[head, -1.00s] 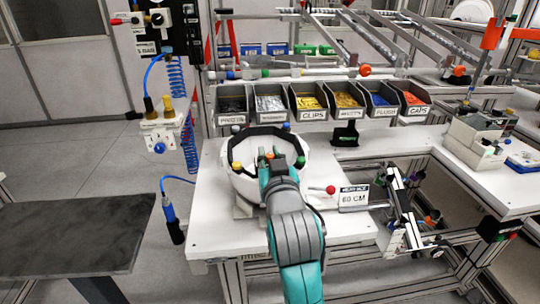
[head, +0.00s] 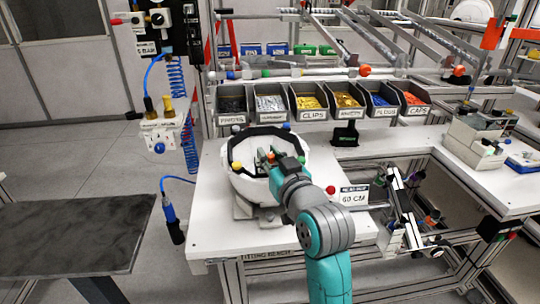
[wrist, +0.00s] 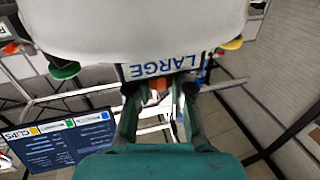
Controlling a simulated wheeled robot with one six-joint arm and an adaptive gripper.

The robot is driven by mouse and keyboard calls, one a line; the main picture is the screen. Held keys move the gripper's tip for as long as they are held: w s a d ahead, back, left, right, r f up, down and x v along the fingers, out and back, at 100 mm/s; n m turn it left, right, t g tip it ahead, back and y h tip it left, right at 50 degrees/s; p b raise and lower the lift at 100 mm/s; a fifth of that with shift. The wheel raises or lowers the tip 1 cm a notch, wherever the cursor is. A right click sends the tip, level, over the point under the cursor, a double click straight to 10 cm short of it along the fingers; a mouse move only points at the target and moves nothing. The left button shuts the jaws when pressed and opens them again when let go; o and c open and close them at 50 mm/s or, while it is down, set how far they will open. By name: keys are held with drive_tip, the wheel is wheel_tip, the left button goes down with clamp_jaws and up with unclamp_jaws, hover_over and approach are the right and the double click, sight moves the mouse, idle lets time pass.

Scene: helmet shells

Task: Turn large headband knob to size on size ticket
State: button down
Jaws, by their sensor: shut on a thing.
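The white helmet shell (head: 243,186) sits open side up on a stand on the white bench, with a black headband (head: 245,141) inside its rim. In the wrist view the LARGE label (wrist: 163,66) appears upside down, below the white shell (wrist: 130,25). My gripper (head: 268,156) reaches over the near rim. In the wrist view its fingers (wrist: 159,92) stand either side of the orange large headband knob (wrist: 155,84) and are shut on it. The fingers partly hide the knob. The size ticket (head: 354,196) right of the shell reads 60 CM.
Bins of parts (head: 311,103) line the back of the bench. A red-ended lever (head: 330,190) stands near the ticket. A blue air tool (head: 171,216) hangs at the left edge. A dark-topped table (head: 75,235) is at left. The bench front is mostly clear.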

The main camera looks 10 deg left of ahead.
drive_tip(key=c, duration=1)
unclamp_jaws()
drive_tip(key=v, duration=1.2)
drive_tip(key=shift+f, duration=0.1)
